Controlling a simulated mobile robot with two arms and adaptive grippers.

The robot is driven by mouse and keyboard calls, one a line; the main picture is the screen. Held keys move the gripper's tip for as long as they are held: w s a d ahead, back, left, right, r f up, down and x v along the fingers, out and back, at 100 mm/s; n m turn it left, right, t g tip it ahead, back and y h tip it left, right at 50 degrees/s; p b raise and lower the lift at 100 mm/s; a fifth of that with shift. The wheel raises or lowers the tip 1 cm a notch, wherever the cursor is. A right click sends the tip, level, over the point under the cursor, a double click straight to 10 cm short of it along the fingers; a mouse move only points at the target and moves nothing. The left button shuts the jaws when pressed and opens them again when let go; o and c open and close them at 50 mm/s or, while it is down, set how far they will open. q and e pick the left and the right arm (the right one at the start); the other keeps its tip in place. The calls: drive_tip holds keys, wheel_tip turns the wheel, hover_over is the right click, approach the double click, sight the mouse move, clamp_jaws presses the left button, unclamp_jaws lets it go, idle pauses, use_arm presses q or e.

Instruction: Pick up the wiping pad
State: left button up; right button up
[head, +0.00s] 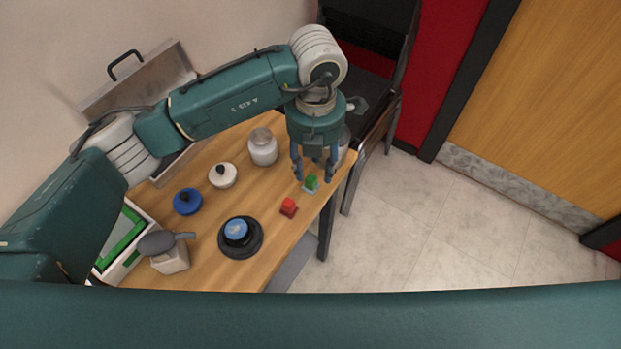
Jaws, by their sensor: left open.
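My left gripper (313,181) points down over the right end of the wooden table, with its fingers spread. A small green block on a pale blue base (310,184) shows between and just below its fingertips; I cannot tell whether they touch it. A small red block (289,207) lies apart, to the lower left of the gripper. Which object is the wiping pad is not plain from this view. A blue round piece with a dark knob (187,202) and a white round piece with a dark knob (223,175) lie farther left. My right gripper is not in view.
The wooden table (205,262) also holds a black round base with a blue top (239,237), a lidded jar (263,147), a grey-topped box (171,258) and a white tray with green (122,240). A dark chair (365,75) stands behind. Floor at right is clear.

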sight(311, 177)
use_arm(q)
drive_tip(key=f, duration=0.1)
drive_tip(key=f+p, duration=0.1)
drive_tip(key=f, duration=0.1)
drive_tip(key=f+p, duration=0.1)
drive_tip(key=shift+a+f, duration=0.2)
drive_tip(key=shift+a, duration=0.2)
drive_tip(key=shift+f, duration=0.35)
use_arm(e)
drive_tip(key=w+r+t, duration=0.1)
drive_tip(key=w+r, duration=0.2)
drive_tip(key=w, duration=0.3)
use_arm(q)
drive_tip(key=shift+f, duration=0.2)
drive_tip(key=shift+w, duration=0.1)
drive_tip(key=c, duration=1)
clamp_jaws()
drive_tip(key=shift+r, duration=0.3)
wheel_tip(311, 177, up, 19)
drive_tip(key=b, duration=0.4)
drive_tip(key=shift+r, duration=0.2)
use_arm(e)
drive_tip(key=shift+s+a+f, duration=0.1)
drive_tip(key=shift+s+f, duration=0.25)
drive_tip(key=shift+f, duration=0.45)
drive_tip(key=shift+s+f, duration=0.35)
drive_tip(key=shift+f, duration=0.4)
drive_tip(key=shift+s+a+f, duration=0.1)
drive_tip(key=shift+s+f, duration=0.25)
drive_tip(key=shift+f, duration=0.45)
